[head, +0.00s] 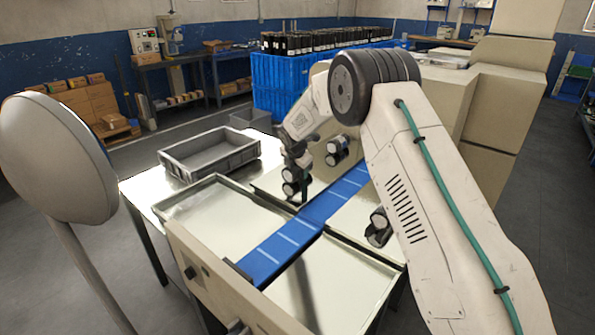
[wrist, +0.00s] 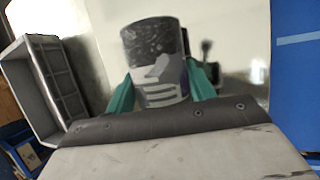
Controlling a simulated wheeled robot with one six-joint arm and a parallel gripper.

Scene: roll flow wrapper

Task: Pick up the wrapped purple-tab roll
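In the wrist view a dark wrapped roll (wrist: 160,60) with a white and grey printed label stands between the two teal fingers of my gripper (wrist: 160,88). A small purple patch shows at its right edge. The fingers lie along both sides with no clear gap. In the head view my gripper (head: 297,176) points down over the far metal tray, with dark, white-faced roll shapes (head: 290,187) at its fingers. I cannot tell there whether the roll touches the tray. More white-faced roll shapes show to the right (head: 336,150) and nearer my arm (head: 379,226).
A blue conveyor belt (head: 275,252) runs between shallow metal trays (head: 228,220). A grey crate (head: 210,154) stands at the left; it also shows in the wrist view (wrist: 48,95). My arm covers the right side. Blue crates (head: 285,72) with dark-topped items stand behind.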

